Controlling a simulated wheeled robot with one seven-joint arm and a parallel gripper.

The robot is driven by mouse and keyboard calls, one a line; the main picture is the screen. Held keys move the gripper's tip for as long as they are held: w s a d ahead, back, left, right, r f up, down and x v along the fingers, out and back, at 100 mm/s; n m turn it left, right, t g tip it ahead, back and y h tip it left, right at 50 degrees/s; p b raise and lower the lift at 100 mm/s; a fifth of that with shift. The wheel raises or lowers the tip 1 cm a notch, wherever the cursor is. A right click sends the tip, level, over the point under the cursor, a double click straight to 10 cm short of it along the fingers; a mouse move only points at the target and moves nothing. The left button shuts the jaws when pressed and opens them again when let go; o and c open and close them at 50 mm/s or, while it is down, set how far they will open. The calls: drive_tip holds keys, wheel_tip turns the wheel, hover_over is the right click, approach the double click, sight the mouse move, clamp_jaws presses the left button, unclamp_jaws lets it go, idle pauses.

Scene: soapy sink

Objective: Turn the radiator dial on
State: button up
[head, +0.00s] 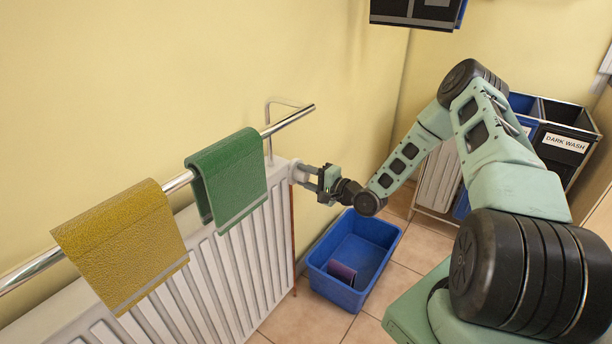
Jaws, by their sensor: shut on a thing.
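The radiator dial (297,172) is a pale knob at the right end of the white radiator (266,238), near its top corner. My gripper (309,177) reaches it from the right, with my arm stretched out across the picture. The fingers are shut on the dial and partly cover it. The dial's markings are too small to read, so its setting cannot be told.
A metal rail (290,119) above the radiator holds a green cloth (230,178) and a yellow cloth (122,240). A blue bin (338,289) with a small purple thing (343,272) stands on the tiled floor below my gripper. A "DARK WASH" hamper (566,142) stands behind my arm.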

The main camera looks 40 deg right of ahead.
drive_tip(key=shift+d+m, duration=0.1)
drive_tip(key=shift+m, duration=0.5)
drive_tip(key=o, duration=1)
drive_tip(key=v, duration=1.7)
drive_tip(key=shift+s+r, duration=0.1)
drive_tip(key=shift+s, duration=0.15)
